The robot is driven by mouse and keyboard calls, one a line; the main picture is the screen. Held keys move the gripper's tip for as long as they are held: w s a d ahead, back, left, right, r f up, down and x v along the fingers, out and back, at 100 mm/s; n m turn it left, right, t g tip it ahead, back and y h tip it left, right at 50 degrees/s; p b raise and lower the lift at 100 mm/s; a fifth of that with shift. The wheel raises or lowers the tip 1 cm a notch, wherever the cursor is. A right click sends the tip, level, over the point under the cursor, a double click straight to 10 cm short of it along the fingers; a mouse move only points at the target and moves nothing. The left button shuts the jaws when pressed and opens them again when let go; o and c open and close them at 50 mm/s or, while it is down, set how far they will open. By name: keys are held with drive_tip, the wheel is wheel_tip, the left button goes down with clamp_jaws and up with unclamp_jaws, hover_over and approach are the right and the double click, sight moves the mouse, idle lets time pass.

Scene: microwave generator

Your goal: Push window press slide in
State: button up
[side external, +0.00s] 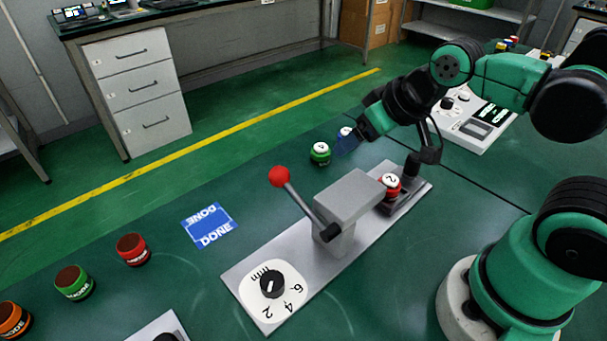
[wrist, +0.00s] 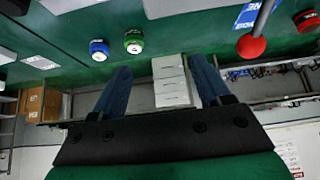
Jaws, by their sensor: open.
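The press (side external: 345,205) is a grey block on a long pale base plate, with a red-ball lever (side external: 281,178) at its left. Its dark slide (side external: 409,199) sticks out on the far right side of the block, with a black upright handle (side external: 413,164) at the outer end. A red jar marked 2 (side external: 391,186) sits on the slide close to the block. My gripper (side external: 346,143) is open, its blue fingers apart and empty, in the air left of the slide and not touching it. In the wrist view, the open fingers (wrist: 160,78) also show; the slide is not recognisable there.
A green jar (side external: 320,153) stands near my fingers; another jar (side external: 346,132) is partly hidden behind them. A dial (side external: 272,284) is on the plate's near end. A blue DONE card (side external: 210,225) and several jars lie left. A white device (side external: 476,120) stands behind my forearm.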

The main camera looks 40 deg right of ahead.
sight(415, 156)
drive_tip(key=d+f+m+g, duration=0.1)
drive_tip(key=d+f+g, duration=0.1)
drive_tip(key=d, duration=0.2)
drive_tip(key=s+d+f+g, duration=0.1)
drive_tip(key=d+g, duration=0.1)
drive_tip(key=d, duration=0.3)
drive_tip(key=s+d+f+m+g, duration=0.1)
drive_tip(key=d+f+g, duration=0.1)
drive_tip(key=d, duration=0.3)
drive_tip(key=shift+s+d+f+m+g, duration=0.1)
drive_tip(key=shift+s+f+m+g, duration=0.05)
drive_tip(key=shift+f+m+g, duration=0.15)
drive_tip(key=shift+s+d+f, duration=0.15)
drive_tip(key=shift+d+f, duration=0.05)
drive_tip(key=shift+f, duration=2.75)
clamp_jaws()
